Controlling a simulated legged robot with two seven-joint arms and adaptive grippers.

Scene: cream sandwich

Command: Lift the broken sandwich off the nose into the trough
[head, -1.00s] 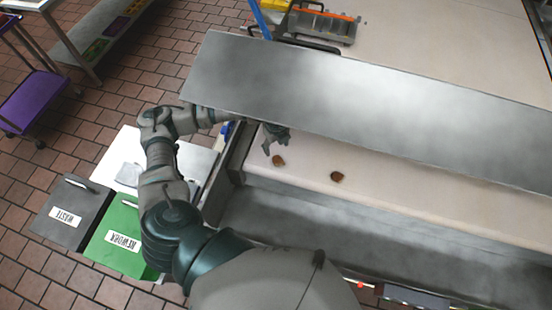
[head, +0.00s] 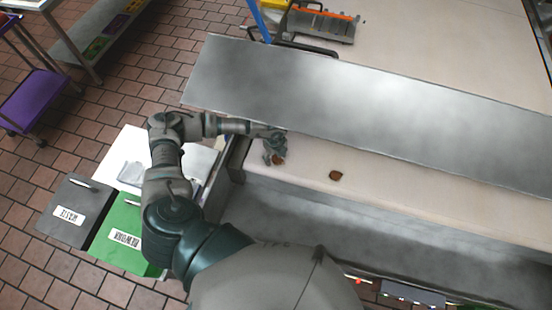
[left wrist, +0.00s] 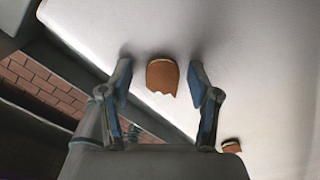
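A broken brown sandwich piece (head: 279,160) lies on the left end of the pale belt's nose (head: 305,172). In the left wrist view this piece (left wrist: 162,75) has a jagged edge and lies between and just beyond the fingertips. My left gripper (head: 270,158) is over it, partly hiding it. In the wrist view the fingers (left wrist: 160,80) are spread, with a gap on each side of the piece. A second brown piece (head: 336,175) lies further right on the nose; it also shows in the wrist view (left wrist: 231,146). The grey metal trough (head: 350,225) runs below the nose. My right gripper is not in view.
A wide metal plate (head: 360,100) covers the belt just behind the pieces. A grey waste bin (head: 78,205) and a green bin (head: 120,235) stand left of the trough. The visible trough floor is clear.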

